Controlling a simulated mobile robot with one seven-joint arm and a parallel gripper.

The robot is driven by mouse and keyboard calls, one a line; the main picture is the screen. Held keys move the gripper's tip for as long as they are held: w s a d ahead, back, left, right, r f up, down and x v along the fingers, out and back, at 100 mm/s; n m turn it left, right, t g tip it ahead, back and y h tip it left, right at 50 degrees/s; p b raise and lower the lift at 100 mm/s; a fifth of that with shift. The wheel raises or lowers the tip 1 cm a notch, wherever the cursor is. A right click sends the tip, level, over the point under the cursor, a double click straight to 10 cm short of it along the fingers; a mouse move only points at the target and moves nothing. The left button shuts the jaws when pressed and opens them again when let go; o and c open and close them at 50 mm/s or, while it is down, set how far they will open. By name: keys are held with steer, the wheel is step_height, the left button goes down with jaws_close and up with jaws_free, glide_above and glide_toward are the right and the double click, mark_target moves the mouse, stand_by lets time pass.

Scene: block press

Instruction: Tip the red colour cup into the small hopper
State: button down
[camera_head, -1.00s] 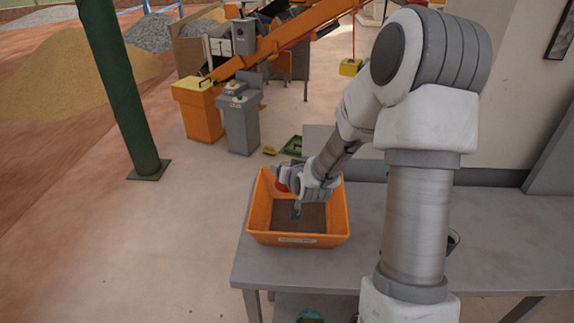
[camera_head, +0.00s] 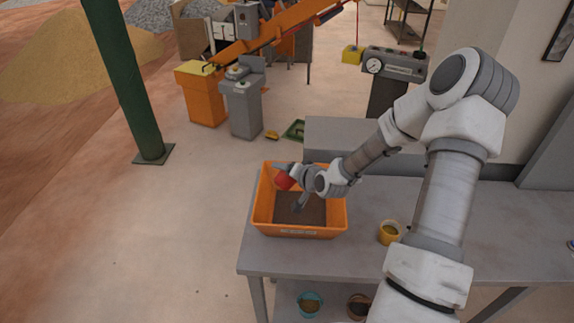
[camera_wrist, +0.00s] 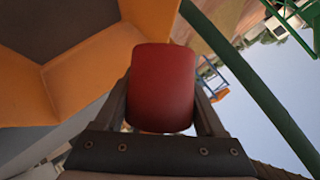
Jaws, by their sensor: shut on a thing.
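The red colour cup (camera_head: 285,179) is held by my gripper (camera_head: 283,172) over the back part of the orange hopper (camera_head: 299,232). In the wrist view the cup (camera_wrist: 163,88) sits between the two dark fingers of my gripper (camera_wrist: 163,100), which are shut on it. The cup looks tilted in the head view; its mouth and contents cannot be made out. The hopper stands on the grey table, with dark brown material inside (camera_head: 300,210). In the wrist view the orange hopper wall (camera_wrist: 85,85) shows at the left.
A yellow cup (camera_head: 389,232) stands on the grey table (camera_head: 480,260) right of the hopper. A blue cup (camera_head: 309,303) and a brown one (camera_head: 358,306) are on the shelf below. A press with a gauge (camera_head: 394,66) stands behind.

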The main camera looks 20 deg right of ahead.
steer(key=shift+d+f+m+y+p, duration=0.1)
steer(key=shift+f+m+y+p, duration=0.3)
steer(key=shift+m+y+p, duration=0.55)
steer(key=m+y+b, duration=0.1)
steer(key=b, duration=0.1)
steer(key=f+m+y+b, duration=0.1)
steer(key=m+y+b, duration=0.1)
steer(key=b, duration=0.1)
steer(key=shift+d+f+t, duration=0.1)
steer(key=shift+d+t, duration=0.1)
steer(key=shift+t, duration=0.1)
steer(key=shift+d+m+y+b, duration=0.1)
steer(key=shift+m+y+b, duration=0.3)
steer(key=shift+b, duration=0.4)
steer(key=shift+m+y+b, duration=0.25)
steer(key=shift+y+b, duration=0.1)
steer(key=shift+b, duration=0.3)
